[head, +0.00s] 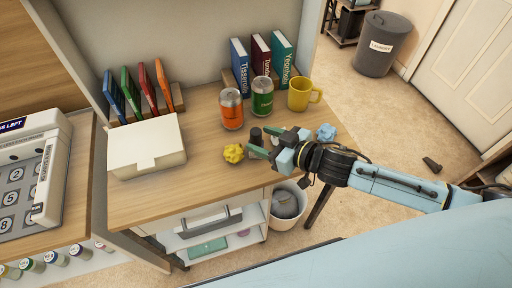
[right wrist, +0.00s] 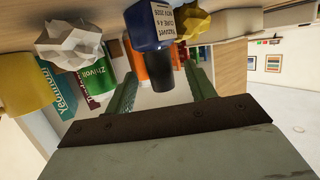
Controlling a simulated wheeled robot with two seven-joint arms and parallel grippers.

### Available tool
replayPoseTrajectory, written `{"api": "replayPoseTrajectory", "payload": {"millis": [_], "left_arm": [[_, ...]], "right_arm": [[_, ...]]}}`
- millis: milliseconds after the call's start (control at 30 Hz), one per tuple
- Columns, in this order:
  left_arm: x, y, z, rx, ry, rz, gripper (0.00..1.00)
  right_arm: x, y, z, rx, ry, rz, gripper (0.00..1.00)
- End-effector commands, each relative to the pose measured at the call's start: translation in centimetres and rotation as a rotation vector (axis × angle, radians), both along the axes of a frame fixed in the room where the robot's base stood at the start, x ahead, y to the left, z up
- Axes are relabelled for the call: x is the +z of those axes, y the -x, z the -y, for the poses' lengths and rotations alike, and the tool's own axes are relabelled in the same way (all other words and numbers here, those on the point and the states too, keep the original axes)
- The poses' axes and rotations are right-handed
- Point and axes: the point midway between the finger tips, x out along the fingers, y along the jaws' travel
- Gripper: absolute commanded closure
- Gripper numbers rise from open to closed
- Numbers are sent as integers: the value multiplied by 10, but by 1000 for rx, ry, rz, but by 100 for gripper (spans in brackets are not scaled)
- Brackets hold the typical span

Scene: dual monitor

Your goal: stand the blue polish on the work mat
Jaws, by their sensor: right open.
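The blue polish is a small dark blue bottle (right wrist: 148,22) with a white label and a black cap (right wrist: 162,74), large in the right wrist view, which shows the scene upside down. In the head view mainly its black cap (head: 255,134) shows, upright near the desk's front; the gripper hides much of the rest. My right gripper (head: 259,142) is open, its green fingers on either side of the bottle's upper part, with visible gaps in the right wrist view (right wrist: 162,84). I cannot make out a work mat. My left gripper is not in view.
Crumpled yellow (head: 233,153) and blue (head: 325,131) balls flank the gripper. An orange can (head: 231,109), a green can (head: 262,97) and a yellow mug (head: 300,95) stand behind. A pale lidded box (head: 147,147) is at left. Bare desk (head: 205,165) lies between.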

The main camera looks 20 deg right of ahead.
Motion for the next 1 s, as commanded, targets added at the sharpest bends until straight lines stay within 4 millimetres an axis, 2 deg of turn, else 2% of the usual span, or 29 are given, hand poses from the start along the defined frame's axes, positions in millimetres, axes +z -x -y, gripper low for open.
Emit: {"api": "replayPoseTrajectory", "payload": {"millis": [167, 300, 600, 1000], "left_arm": [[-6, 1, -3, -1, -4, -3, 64], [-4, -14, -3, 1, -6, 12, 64], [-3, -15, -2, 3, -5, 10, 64], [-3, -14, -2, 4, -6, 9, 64]], "right_arm": [[-8, -21, -15, 0, -1, 3, 45], [-13, -33, -24, 0, -1, 1, 45], [-14, -36, -26, 0, 1, -1, 45], [-14, -36, -26, 0, 0, 0, 96]]}}
